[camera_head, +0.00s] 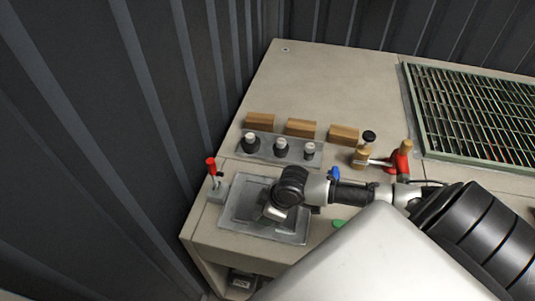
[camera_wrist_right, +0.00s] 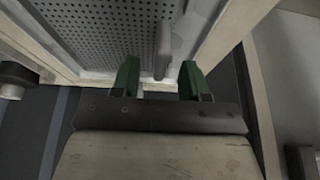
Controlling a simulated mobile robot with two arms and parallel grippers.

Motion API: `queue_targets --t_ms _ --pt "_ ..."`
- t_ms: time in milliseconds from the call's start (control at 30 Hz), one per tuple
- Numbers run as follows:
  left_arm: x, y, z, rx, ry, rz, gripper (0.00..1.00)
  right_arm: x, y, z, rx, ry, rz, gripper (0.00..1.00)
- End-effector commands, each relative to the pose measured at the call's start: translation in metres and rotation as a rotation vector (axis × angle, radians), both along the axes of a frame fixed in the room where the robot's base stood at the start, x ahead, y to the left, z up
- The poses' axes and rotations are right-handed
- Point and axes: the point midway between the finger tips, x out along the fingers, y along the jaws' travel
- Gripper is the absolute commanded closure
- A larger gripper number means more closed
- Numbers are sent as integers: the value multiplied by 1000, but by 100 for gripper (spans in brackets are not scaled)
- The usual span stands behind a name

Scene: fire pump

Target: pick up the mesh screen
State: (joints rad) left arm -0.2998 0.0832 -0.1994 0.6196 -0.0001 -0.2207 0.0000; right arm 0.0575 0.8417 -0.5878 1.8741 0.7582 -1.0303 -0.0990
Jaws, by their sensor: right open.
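The mesh screen (camera_wrist_right: 90,30) is a grey perforated panel in the right wrist view, set inside a pale frame. An upright grey handle (camera_wrist_right: 163,48) stands out from it. My right gripper (camera_wrist_right: 160,76) has two green fingers, apart and empty. The handle lies ahead of the gap between them, nearer the right finger. I cannot tell the exact distance. In the head view my right arm reaches over a flat grey rectangular panel (camera_head: 240,221) at the front left of the bench; its holes are too small to see there. My left gripper is out of view.
A red-handled lever (camera_head: 211,168) stands left of the panel. Behind it are several dark knobs on a grey plate (camera_head: 242,153) and wooden blocks (camera_head: 300,128). A red and brass fitting (camera_head: 400,161) is to the right. A green-framed grating (camera_head: 470,110) lies at the back right.

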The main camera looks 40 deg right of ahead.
Motion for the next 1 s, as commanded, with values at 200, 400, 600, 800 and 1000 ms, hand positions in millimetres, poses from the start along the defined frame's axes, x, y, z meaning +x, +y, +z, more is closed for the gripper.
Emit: queue_targets --t_ms 200,400,600,800,1000 --pt "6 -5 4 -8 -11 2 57 7 5 -20 0 -2 1 55" --pt "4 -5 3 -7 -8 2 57 7 6 -21 -1 -2 1 55" --pt "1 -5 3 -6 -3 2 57 7 5 -21 0 -2 1 81" --pt "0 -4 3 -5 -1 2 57 6 5 -21 0 -2 1 100" --pt "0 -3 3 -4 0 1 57 7 5 -20 -1 -3 1 100"
